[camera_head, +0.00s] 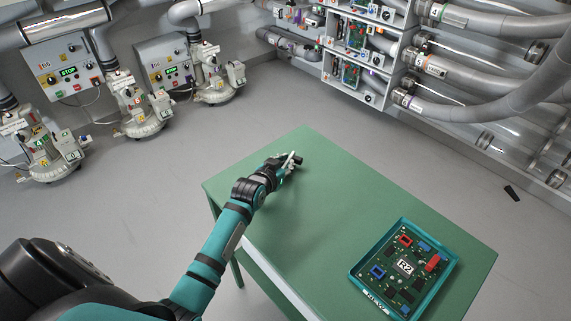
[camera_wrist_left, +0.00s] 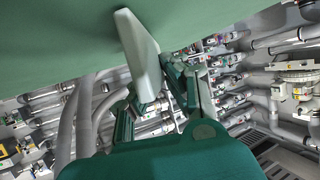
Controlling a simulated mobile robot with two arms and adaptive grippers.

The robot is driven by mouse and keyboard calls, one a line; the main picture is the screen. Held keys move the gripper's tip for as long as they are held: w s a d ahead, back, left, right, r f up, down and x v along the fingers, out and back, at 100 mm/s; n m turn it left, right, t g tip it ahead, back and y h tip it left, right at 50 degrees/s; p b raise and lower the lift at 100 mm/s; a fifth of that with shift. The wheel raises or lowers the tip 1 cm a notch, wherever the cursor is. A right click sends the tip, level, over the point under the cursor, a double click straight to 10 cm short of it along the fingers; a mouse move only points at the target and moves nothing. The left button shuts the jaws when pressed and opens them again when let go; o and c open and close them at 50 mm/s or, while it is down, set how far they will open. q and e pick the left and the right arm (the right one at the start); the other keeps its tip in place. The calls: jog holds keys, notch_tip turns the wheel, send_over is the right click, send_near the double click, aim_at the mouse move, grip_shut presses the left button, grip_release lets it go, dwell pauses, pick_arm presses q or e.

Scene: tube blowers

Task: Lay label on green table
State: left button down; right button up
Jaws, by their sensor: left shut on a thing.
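The green table (camera_head: 320,205) stands in the middle of the head view, and its flat top (camera_wrist_left: 60,35) fills the upper part of the left wrist view. My left gripper (camera_head: 285,164) is over the far left part of the tabletop. It is shut on a thin whitish label (camera_wrist_left: 140,52). In the head view the label (camera_head: 292,158) shows only as a small pale sliver. In the left wrist view the fingers (camera_wrist_left: 154,98) hold its lower end, and it stands tilted rather than flat. I cannot tell whether it touches the table. My right gripper is out of view.
A teal tray (camera_head: 357,269) with a green circuit board marked R2 (camera_head: 405,266) lies on the table's near right part. The tabletop between it and my left gripper is bare. Machines, pipes and a shelf (camera_head: 352,89) line the walls. A small dark object (camera_head: 512,193) lies on the floor.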

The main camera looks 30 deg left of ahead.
pick_arm(q)
jog(key=c, duration=1.8)
grip_release()
jog(key=shift+f, duration=0.1)
jog(key=o, duration=0.4)
jog(key=shift+r, duration=0.2)
jog(key=v, duration=1.1)
jog(key=shift+s+r, duration=0.15)
jog(key=shift+s, duration=0.3)
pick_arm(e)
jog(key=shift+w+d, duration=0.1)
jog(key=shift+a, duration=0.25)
